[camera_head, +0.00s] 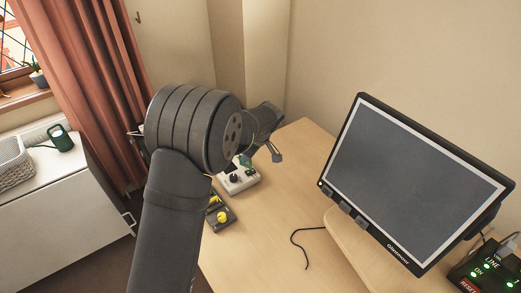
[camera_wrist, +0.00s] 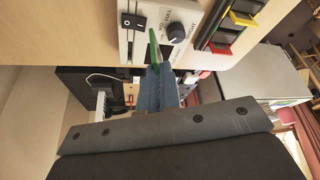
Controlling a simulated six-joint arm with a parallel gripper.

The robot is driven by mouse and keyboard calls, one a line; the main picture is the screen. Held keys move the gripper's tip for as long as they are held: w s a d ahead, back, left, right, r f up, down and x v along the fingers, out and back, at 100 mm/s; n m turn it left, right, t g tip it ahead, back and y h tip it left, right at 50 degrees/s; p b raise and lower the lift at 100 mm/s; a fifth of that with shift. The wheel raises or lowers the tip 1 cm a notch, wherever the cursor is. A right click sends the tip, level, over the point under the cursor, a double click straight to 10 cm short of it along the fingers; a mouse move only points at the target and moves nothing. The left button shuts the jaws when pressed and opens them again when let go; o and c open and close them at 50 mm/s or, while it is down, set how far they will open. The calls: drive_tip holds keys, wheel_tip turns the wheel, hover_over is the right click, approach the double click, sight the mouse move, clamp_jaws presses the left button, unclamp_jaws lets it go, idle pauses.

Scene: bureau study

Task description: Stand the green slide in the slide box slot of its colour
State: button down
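The green slide (camera_wrist: 153,45) shows in the wrist view as a narrow green strip, seen nearly edge-on, at the tips of my gripper (camera_wrist: 155,68). The blue-grey fingers look closed on its near end. Its far end lies in front of the white control unit (camera_wrist: 137,45); I cannot tell whether it touches. In the head view a small green patch of the slide (camera_head: 243,160) shows above that unit, and my arm hides much of the gripper. A dark slotted box (camera_wrist: 213,28) with yellow and red parts stands right of the gripper in the wrist view.
The white unit with dark knobs (camera_head: 238,181) stands on the wooden desk (camera_head: 255,225). A dark tray with yellow parts (camera_head: 219,213) is close in front. A large monitor (camera_head: 410,175) and a black cable (camera_head: 298,240) are to the right. Desk between is clear.

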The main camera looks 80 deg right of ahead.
drive_tip(key=shift+w+a+f+n+g+y, duration=0.2)
drive_tip(key=shift+w+a+f+n+y, duration=0.85)
drive_tip(key=shift+w+n, duration=1.1)
drive_tip(key=shift+w+a+f+n+g+y, duration=0.2)
drive_tip(key=shift+w+a+f+n+y, duration=0.35)
drive_tip(key=shift+w+a+f+n, duration=1.1)
drive_tip(key=shift+w+a+f+n+g+y, duration=0.2)
drive_tip(key=shift+w+a+f+n+y, duration=0.5)
drive_tip(key=shift+w+a+n, duration=1.55)
drive_tip(key=shift+w+d+f+n, duration=0.15)
drive_tip(key=shift+d+f+n, duration=0.1)
drive_tip(key=shift+f, duration=0.5)
drive_tip(key=shift+w+d+f+n, duration=0.1)
drive_tip(key=shift+d+f+n, duration=0.1)
drive_tip(key=shift+f, duration=0.5)
drive_tip(key=c, duration=1.3)
unclamp_jaws()
drive_tip(key=shift+r, duration=0.1)
drive_tip(key=shift+r, duration=3.5)
